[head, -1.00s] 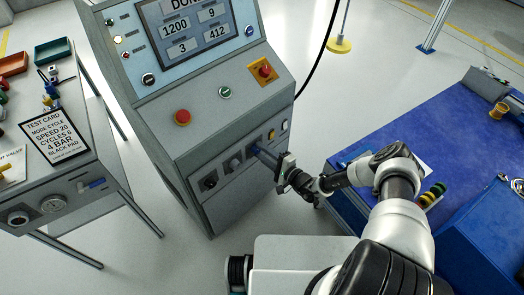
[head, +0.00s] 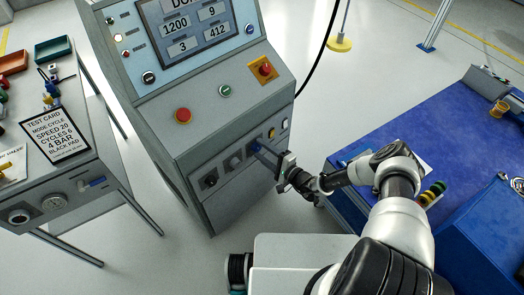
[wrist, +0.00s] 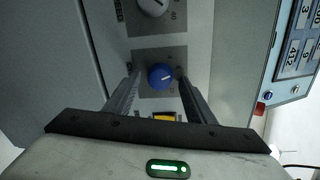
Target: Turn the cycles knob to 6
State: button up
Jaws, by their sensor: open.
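A blue knob (wrist: 160,76) with a white pointer mark sits on a dark square plate in the wrist view. Its pointer is aimed to the right and slightly up. In the head view my gripper (head: 258,150) reaches the grey machine's lower front panel and hides most of that knob. The test card (head: 56,135) on the left bench reads speed 20, cycles 6, 4 bar, black pad.
A pale grey knob (wrist: 153,4) and a yellow button (wrist: 165,116) flank the blue knob. A black knob (head: 209,181) sits further left on the panel. The red stop button (head: 183,116) is above. The screen (head: 194,30) shows 1200, 9, 3 and 412. A blue-topped bench (head: 400,130) is right.

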jog(key=p+v, duration=0.1)
jog(key=v, duration=1.6)
jog(key=s+r+n+g+h+p, duration=0.15)
jog(key=r+n+g, duration=0.4)
jog(key=r, duration=1.05)
jog(key=s+r+n+g+p, duration=0.3)
jog(key=r+n+g, duration=0.3)
jog(key=r, duration=0.9)
jog(key=s+d+r+t+h+p, duration=0.1)
jog(key=s+r+h, duration=0.2)
jog(key=r, duration=0.7)
jog(key=s+d+r+t+h+p, duration=0.1)
jog(key=s+r+t+h+p, duration=0.1)
jog(key=s+r+h, duration=0.2)
jog(key=s+d+r+t+h+p, duration=0.2)
jog(key=s+r, duration=0.6)
jog(key=r, duration=0.8)
jog(key=shift+s+h, duration=0.25)
jog(key=shift+h, duration=0.7)
